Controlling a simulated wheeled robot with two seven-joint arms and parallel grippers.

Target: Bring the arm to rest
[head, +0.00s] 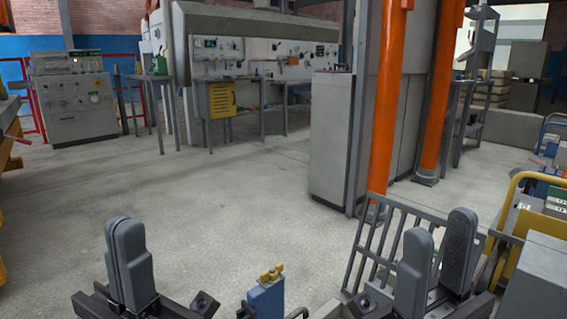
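My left gripper (128,240) is at the lower left of the head view. Its two grey fingers point up and lie against each other, with nothing seen between them. My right gripper (437,245) is at the lower right. Its two fingers also point up but stand apart, with a clear gap and nothing held. Both grippers are apart from the things around them as far as I can see. Most of both arms is below the picture's edge.
A blue object with a yellow top (266,297) shows between my grippers. A grey barred rack (385,240) stands behind my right gripper. A cart with a yellow rail (515,200) and a grey box (540,285) are at the right. Orange posts (388,100) stand beyond. Open floor (210,215) lies ahead.

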